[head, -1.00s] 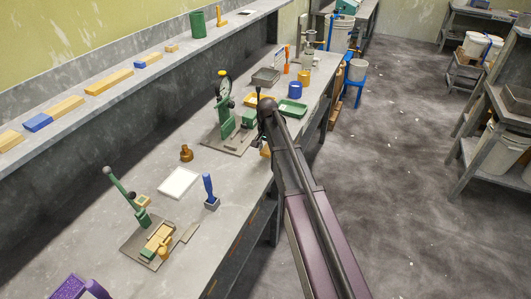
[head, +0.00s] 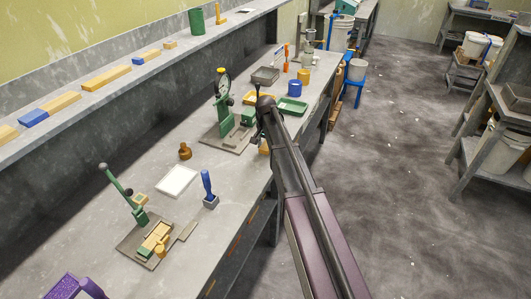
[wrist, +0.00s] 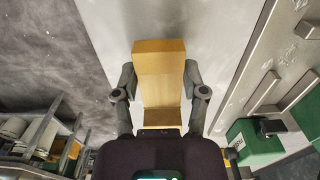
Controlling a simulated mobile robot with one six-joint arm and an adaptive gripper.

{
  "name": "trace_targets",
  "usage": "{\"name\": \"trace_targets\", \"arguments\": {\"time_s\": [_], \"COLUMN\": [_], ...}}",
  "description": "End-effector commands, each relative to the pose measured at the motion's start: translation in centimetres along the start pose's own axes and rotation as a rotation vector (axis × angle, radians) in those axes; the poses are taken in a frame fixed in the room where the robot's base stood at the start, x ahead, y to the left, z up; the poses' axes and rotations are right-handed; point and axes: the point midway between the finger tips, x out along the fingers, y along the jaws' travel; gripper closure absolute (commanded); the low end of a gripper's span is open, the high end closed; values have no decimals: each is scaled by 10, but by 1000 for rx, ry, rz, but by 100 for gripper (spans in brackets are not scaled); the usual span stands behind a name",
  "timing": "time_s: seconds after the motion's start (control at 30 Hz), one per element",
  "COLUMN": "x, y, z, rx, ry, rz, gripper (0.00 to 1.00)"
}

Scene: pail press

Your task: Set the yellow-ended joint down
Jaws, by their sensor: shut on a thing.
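My gripper (wrist: 159,90) is shut on a yellow-tan block (wrist: 159,62) with a step across it, held between the two fingers. In the head view a small yellow part of this block (head: 264,147) shows under my gripper, near the front edge of the bench (head: 232,178) and right of the green gauge press (head: 222,115). My arm hides most of it. I cannot tell whether the block touches the bench. I cannot tell which end is the yellow one.
The green press also shows at right in the wrist view (wrist: 255,140). Yellow (head: 256,97) and green (head: 293,107) trays lie beyond.

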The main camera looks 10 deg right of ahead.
Motion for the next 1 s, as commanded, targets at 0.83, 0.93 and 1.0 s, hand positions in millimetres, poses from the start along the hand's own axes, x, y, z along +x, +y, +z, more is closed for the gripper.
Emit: {"name": "trace_targets", "arguments": {"time_s": [0.83,0.93,1.0], "x": [19,19,19], "y": [-1,-1,-1], "z": [1,1,1], "rx": [-1,-1,-1], "ry": [0,0,0], "rz": [0,0,0], "gripper": [20,10,10]}}
